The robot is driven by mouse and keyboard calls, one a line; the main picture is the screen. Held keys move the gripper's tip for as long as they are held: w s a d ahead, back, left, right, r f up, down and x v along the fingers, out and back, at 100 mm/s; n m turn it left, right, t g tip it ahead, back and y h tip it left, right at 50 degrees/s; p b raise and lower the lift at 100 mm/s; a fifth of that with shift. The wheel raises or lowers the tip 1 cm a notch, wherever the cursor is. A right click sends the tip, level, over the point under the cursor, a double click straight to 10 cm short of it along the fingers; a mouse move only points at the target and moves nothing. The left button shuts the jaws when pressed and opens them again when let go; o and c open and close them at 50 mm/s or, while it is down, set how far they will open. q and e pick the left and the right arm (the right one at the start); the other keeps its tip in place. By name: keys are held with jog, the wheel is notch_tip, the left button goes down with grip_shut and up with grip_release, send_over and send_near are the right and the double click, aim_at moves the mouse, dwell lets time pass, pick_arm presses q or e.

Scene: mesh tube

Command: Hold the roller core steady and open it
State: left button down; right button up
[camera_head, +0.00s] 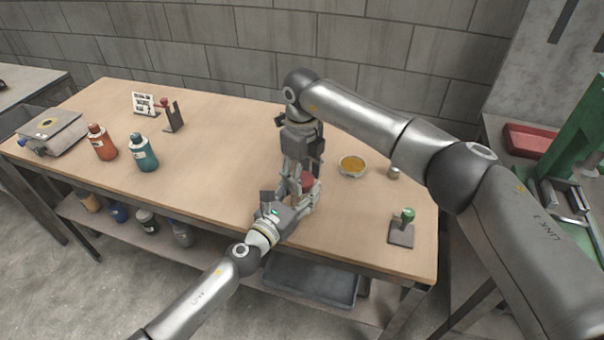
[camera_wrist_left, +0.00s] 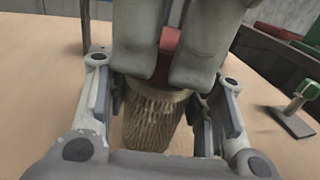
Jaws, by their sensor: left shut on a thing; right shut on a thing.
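The roller core (camera_wrist_left: 152,118) is a tan mesh cylinder with a red top part (camera_wrist_left: 170,40), upright on the table in the left wrist view. In the head view only its red part (camera_head: 308,183) shows between the grippers. My left gripper (camera_head: 305,200) reaches it from the front left, low down. Its fingers (camera_wrist_left: 162,105) stand on both sides of the mesh body and are shut on it. My right gripper (camera_head: 298,178) points down from above, its fingers shut on the red top part; they also show in the left wrist view (camera_wrist_left: 172,60) and hide much of the top.
A bowl of amber contents (camera_head: 352,165), a small metal cylinder (camera_head: 394,172) and a green-knobbed stand (camera_head: 402,230) are to the right.

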jog(key=n, duration=0.3)
jog(key=shift+s+f, duration=0.1)
jog(key=shift+c, duration=0.2)
pick_arm(q)
jog(key=shift+w+a, duration=0.1)
pick_arm(e)
jog(key=o, duration=1.1)
